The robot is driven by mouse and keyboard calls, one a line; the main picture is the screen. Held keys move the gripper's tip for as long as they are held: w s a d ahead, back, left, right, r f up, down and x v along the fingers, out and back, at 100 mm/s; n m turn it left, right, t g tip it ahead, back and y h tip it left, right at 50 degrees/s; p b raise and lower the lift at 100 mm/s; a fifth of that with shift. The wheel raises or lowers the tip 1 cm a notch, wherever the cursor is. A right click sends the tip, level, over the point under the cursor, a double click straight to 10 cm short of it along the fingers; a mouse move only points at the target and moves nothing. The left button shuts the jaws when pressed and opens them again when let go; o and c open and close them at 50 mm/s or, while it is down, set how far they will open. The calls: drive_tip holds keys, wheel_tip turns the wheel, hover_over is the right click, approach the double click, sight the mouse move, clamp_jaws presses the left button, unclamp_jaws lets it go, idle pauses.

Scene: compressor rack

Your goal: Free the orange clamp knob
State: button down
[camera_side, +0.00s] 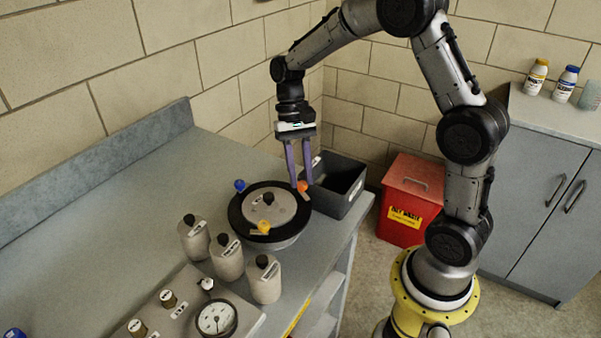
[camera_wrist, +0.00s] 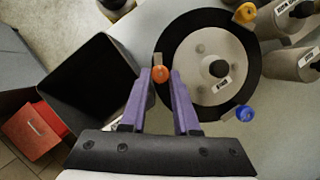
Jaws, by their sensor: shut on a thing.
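The orange clamp knob (camera_side: 302,186) sits on the right rim of a round black-rimmed unit (camera_side: 240,212) with a pale lid (camera_side: 258,212). It also shows in the wrist view (camera_wrist: 160,75), at the rim's left edge. My gripper (camera_side: 301,184) reaches down from above with its purple fingers at the knob, and it is shut on the knob. In the wrist view my gripper (camera_wrist: 163,75) has one finger on each side of it. A blue knob (camera_side: 240,185) and a yellow knob (camera_side: 264,227) sit elsewhere on the rim.
An open dark bin (camera_side: 351,200) stands close beside the round unit, right of my gripper. Several grey canisters (camera_side: 228,258) and a gauge panel (camera_side: 215,318) are in front. A red waste bin (camera_side: 408,205) stands on the floor. The bench's left side is clear.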

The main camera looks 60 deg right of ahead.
drive_tip(key=c, duration=0.7)
unclamp_jaws()
drive_tip(key=shift+o, duration=0.2)
drive_tip(key=v, duration=1.4)
